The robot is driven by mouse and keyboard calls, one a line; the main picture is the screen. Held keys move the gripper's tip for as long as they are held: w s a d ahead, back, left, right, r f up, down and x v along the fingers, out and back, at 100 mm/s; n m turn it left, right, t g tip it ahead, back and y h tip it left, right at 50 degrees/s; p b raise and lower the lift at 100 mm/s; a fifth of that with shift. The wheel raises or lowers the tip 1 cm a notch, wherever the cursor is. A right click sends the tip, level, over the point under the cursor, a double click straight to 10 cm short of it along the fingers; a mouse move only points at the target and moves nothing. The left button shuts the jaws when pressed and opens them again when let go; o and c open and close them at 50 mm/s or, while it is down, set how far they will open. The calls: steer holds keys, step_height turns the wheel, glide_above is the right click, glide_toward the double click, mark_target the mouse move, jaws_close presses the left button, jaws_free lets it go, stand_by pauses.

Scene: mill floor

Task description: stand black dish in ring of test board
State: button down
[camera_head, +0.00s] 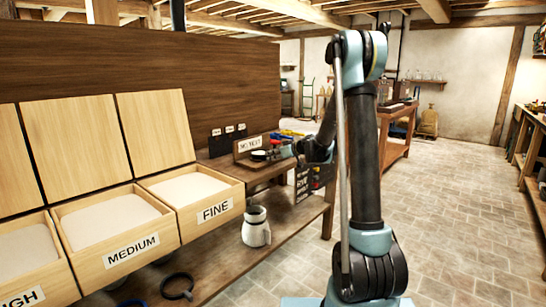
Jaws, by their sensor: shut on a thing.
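My gripper (279,152) is far off and small in the head view, at the end of my arm, which reaches to the bench end. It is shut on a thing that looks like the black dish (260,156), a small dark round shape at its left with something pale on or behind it. The wooden test board (240,157), with a white lettered sign, stands just behind and left of the dish. I cannot make out the board's ring, or whether the dish touches the board.
Open wooden bins marked MEDIUM (160,236) and FINE (236,196) stand along the left bench. A pale jug (256,228) and a dark ring-shaped thing (177,287) are on the lower shelf. Stone floor (460,220) is clear to the right.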

stand_by(0.4)
steer(key=c, duration=1.5)
jaws_free()
steer(key=shift+c, duration=0.2)
